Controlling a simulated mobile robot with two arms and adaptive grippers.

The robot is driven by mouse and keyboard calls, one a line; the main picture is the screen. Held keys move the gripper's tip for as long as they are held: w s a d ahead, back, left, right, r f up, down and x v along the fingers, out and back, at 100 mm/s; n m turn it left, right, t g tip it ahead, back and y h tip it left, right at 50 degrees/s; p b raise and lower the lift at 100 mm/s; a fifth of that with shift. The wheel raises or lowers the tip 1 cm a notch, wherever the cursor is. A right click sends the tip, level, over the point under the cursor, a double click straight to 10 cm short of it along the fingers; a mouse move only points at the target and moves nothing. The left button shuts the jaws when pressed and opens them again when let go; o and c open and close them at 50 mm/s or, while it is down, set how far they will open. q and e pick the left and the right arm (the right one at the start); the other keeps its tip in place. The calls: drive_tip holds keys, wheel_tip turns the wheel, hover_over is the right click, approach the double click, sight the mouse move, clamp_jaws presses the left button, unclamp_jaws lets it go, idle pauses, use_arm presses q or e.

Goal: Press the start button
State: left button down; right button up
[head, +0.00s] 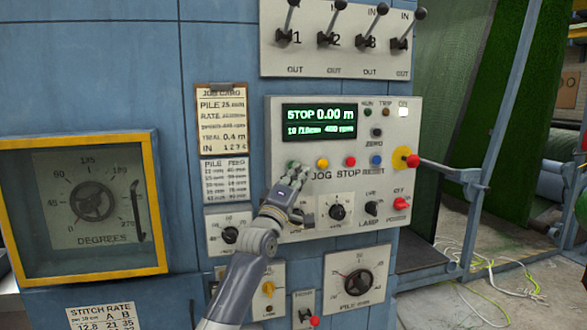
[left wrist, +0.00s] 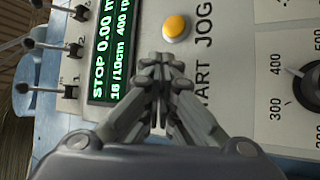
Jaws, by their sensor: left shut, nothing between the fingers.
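The green start button (head: 294,165) shows just above my left gripper (head: 290,178) in the head view, at the left end of the button row under the display. The gripper is shut and empty, its tips at or very near the button; I cannot tell whether they touch. In the left wrist view the closed fingers (left wrist: 165,65) cover the button's place beside the START label, so the button is hidden there. The display (head: 319,121) reads STOP 0.00 m. My right gripper is not in view.
The yellow jog button (head: 322,163) is close to the right of the start button, then the red stop button (head: 350,161) and blue reset button (head: 376,160). Knobs (head: 337,212) sit below. Levers (head: 340,35) stick out above. A red-and-yellow knob (head: 405,158) protrudes at right.

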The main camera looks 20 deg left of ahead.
use_arm(q)
drive_tip(key=shift+w+a+b, duration=0.3)
drive_tip(key=shift+w, duration=0.1)
idle(0.8)
drive_tip(key=shift+d+r, duration=0.1)
idle(0.4)
drive_tip(key=shift+s+d+p, duration=0.35)
drive_tip(key=shift+s+p, duration=0.3)
drive_tip(key=shift+s, duration=0.15)
drive_tip(key=s+d+p, duration=0.1)
drive_tip(key=s, duration=0.1)
drive_tip(key=s+d+p, duration=0.2)
drive_tip(key=shift+a, duration=0.1)
idle(0.7)
